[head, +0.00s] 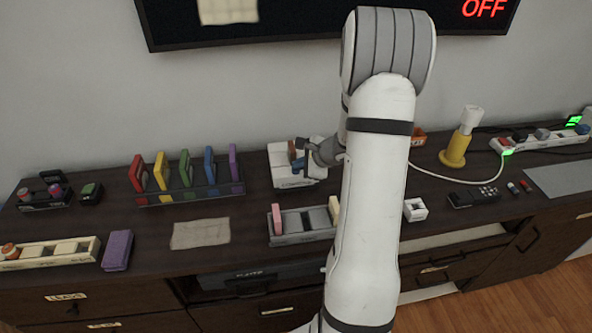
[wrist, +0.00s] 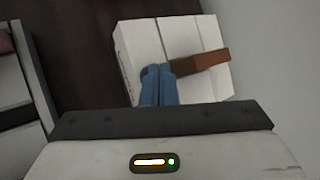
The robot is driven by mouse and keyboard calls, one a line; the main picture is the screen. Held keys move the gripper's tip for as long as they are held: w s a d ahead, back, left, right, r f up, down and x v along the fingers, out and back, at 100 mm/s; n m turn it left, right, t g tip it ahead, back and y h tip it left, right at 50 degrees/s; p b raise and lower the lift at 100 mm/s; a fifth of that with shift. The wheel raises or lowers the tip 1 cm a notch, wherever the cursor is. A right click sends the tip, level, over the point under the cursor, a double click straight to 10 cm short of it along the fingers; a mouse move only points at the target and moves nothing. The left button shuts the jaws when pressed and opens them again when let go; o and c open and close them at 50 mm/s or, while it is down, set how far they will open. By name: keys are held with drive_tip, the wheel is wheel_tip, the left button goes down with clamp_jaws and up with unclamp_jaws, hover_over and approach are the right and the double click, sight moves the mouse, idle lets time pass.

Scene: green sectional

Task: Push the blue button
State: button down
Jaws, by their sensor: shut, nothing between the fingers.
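My gripper (head: 305,155) is at the white box (head: 285,176) in the middle of the dresser top. In the wrist view, its blue-grey fingers (wrist: 157,72) are together and empty, over the box and beside a brown bar (wrist: 203,60) on it. I cannot tell whether the fingertips touch the bar or the box. No blue button shows clearly; any on the box under the fingers is hidden. A small blue piece (head: 582,130) sits on the white power strip (head: 545,144) at the right, but I cannot tell whether it is a button.
A rack (head: 190,196) of coloured upright blocks stands left of the box. A grey tray (head: 303,236) with pink and cream pieces is in front. A yellow stand (head: 457,150) is to the right. A screen (head: 320,25) reading OFF hangs on the wall.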

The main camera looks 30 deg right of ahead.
sight(299, 172)
idle(0.3)
drive_tip(key=shift+r, duration=0.45)
drive_tip(key=shift+r, duration=0.1)
wheel_tip(299, 172, up, 6)
drive_tip(key=p, duration=0.4)
idle(0.5)
